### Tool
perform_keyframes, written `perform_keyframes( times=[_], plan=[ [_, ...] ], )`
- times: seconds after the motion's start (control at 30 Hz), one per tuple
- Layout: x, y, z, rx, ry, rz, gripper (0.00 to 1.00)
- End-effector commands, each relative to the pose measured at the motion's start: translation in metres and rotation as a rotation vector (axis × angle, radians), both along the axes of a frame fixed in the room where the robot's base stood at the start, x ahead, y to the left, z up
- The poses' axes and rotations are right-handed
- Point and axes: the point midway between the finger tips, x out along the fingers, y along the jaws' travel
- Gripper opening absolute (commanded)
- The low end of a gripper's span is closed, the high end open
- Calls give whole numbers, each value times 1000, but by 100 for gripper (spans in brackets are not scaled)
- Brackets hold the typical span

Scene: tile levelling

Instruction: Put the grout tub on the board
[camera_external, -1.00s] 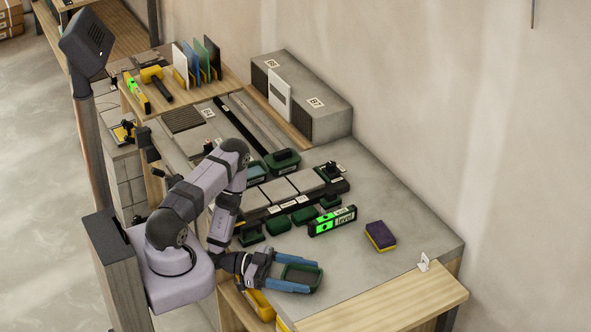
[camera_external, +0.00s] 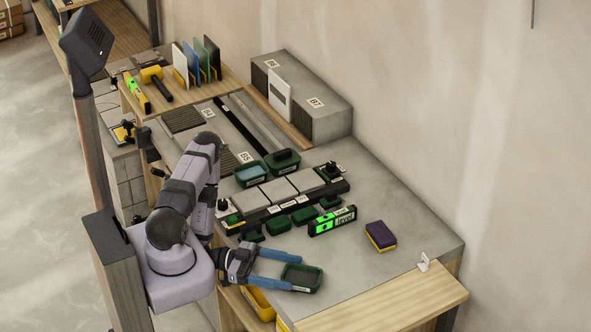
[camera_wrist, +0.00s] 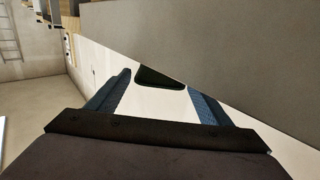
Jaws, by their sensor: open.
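A dark green open tub with a dark inside, which looks like the grout tub (camera_external: 303,279), sits upright near the front edge of the grey bench. My gripper (camera_external: 296,275) is open just left of it. Its two blue fingers point at the tub, with their tips by its near end. In the wrist view the tub (camera_wrist: 160,77) shows just beyond and between the fingertips of my gripper (camera_wrist: 163,82). I cannot tell whether a tip touches it. A pale wooden board (camera_external: 390,305) lies at the bench's front right, right of the tub.
A green level (camera_external: 332,220) and a purple and yellow sponge (camera_external: 380,236) lie behind the tub. Grey tiles (camera_external: 278,190) and more green tubs (camera_external: 250,175) stand farther back. A yellow container (camera_external: 259,303) is below my gripper.

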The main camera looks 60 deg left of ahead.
Motion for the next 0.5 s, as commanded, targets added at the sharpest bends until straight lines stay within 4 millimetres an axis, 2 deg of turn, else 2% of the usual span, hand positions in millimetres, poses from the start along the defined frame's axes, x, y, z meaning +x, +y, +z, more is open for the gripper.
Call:
perform_keyframes(
  times=[0.1, 0.2, 0.5],
  plan=[
    [-2, 1, 23, 1, -1, -2, 73],
    [-2, 1, 38, 1, -1, -2, 73],
    [-2, 1, 65, 1, -1, -1, 73]
  ],
)
